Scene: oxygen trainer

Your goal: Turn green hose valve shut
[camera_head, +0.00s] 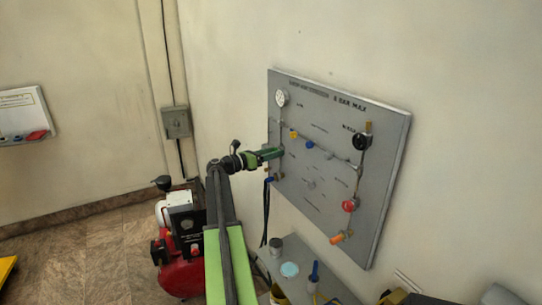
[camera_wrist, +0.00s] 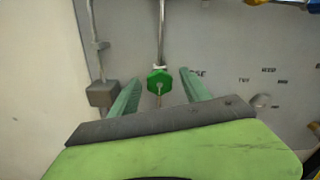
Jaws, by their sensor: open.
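The green hose valve (camera_wrist: 160,82) is a small green knob on a vertical metal pipe in front of the grey panel (camera_wrist: 225,50). In the wrist view it sits between and just beyond the two green fingers of my gripper (camera_wrist: 158,92). My gripper is open, with a finger on either side of the knob and a visible gap to each. In the head view my gripper (camera_head: 272,154) reaches the left edge of the panel (camera_head: 325,110), and its fingers hide the green valve there.
The panel carries a white gauge (camera_head: 282,98), a black knob (camera_head: 361,142), a red knob (camera_head: 348,205) and an orange fitting (camera_head: 337,238). A grey box (camera_wrist: 102,94) is left of the fingers. A shelf (camera_head: 325,282) with containers lies below. A red compressor (camera_head: 182,272) stands on the floor.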

